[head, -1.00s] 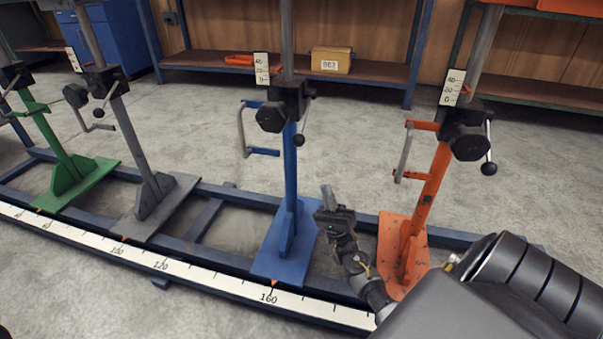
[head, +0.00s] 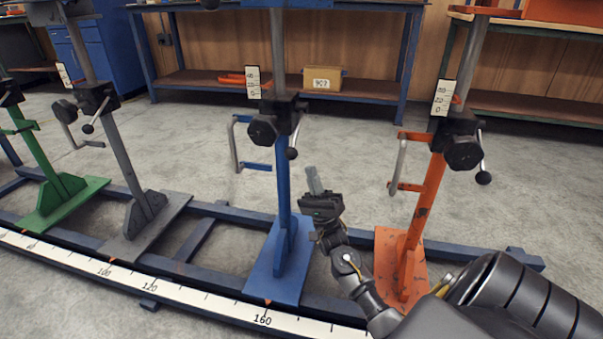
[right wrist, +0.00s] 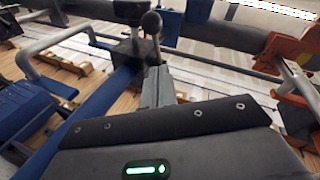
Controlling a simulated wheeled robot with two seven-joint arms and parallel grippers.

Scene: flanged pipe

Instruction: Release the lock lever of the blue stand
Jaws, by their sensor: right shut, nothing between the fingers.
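The blue stand (head: 284,190) stands on the floor rail, with a black clamp head (head: 270,122) at its top. Its lock lever hangs on the right side of the head and ends in a black ball knob (head: 292,153). In the right wrist view the knob (right wrist: 151,22) shows just beyond the fingertips. My right gripper (head: 312,172) is shut and empty, pointing up, a little below and right of the knob. Whether it touches the lever I cannot tell. My left gripper is not in view.
An orange stand (head: 420,215) is close on the right, with its own lever and crank. A grey stand (head: 125,150) and a green stand (head: 45,150) are on the left. A crank handle (head: 236,150) sticks out left of the blue stand. A shelf (head: 380,86) stands behind.

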